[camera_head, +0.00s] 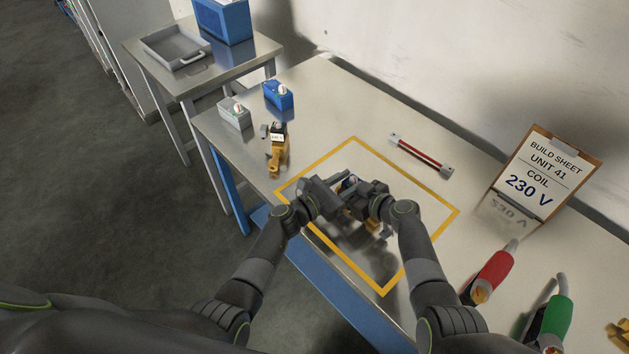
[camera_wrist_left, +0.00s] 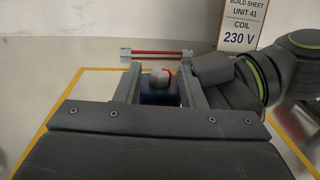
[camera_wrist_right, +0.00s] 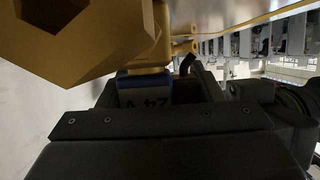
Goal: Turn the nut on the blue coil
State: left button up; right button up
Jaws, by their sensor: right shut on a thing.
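A blue coil (camera_wrist_left: 160,96) with a white, red-marked nut (camera_wrist_left: 160,77) on top stands inside the yellow square. In the head view the coil (camera_head: 349,182) is mostly hidden by my grippers. My left gripper (camera_head: 338,187) is open, its fingers on either side of the nut with gaps showing. My right gripper (camera_head: 357,194) is shut on the blue coil, which also shows in the right wrist view (camera_wrist_right: 140,92) with an upside-down label like "24 V". A brass valve body (camera_wrist_right: 95,35) joins the coil there; part of it shows in the head view (camera_head: 373,226).
A grey coil (camera_head: 235,114), another blue coil (camera_head: 278,97) and a brass valve with dark coil (camera_head: 277,155) stand at the table's left. A red bar (camera_head: 420,155) lies behind the yellow square (camera_head: 436,245). A build sheet (camera_head: 535,175) reads 230 V. Red (camera_head: 490,275) and green (camera_head: 554,320) tools are right.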

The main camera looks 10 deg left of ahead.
pick_arm(q)
jog(key=m+g+h, duration=0.1)
jog(key=g, duration=0.1)
jog(key=m+g+h, duration=0.2)
jog(key=w+m+g+h, duration=0.1)
jog(key=m+g, duration=0.1)
jog(key=shift+a+g+h, duration=0.25)
jog(key=shift+g+h, duration=0.05)
jog(key=shift+w+a+m+g+h, duration=0.1)
jog(key=shift+m+g+h, duration=0.2)
jog(key=shift+m+g, duration=0.4)
jog(key=v, duration=1.2)
jog(key=shift+r, duration=0.1)
jog(key=shift+c, duration=1.4)
notch_tip(320, 180, up, 14)
jog(key=m+g+y, duration=0.5)
jog(key=m+y, duration=1.2)
jog(key=m, duration=1.2)
send_over(357, 177)
jog(key=f, duration=0.8)
jog(key=a+f, duration=0.1)
jog(key=f, duration=0.3)
jog(key=shift+s+f, duration=0.15)
jog(key=shift+s, duration=0.1)
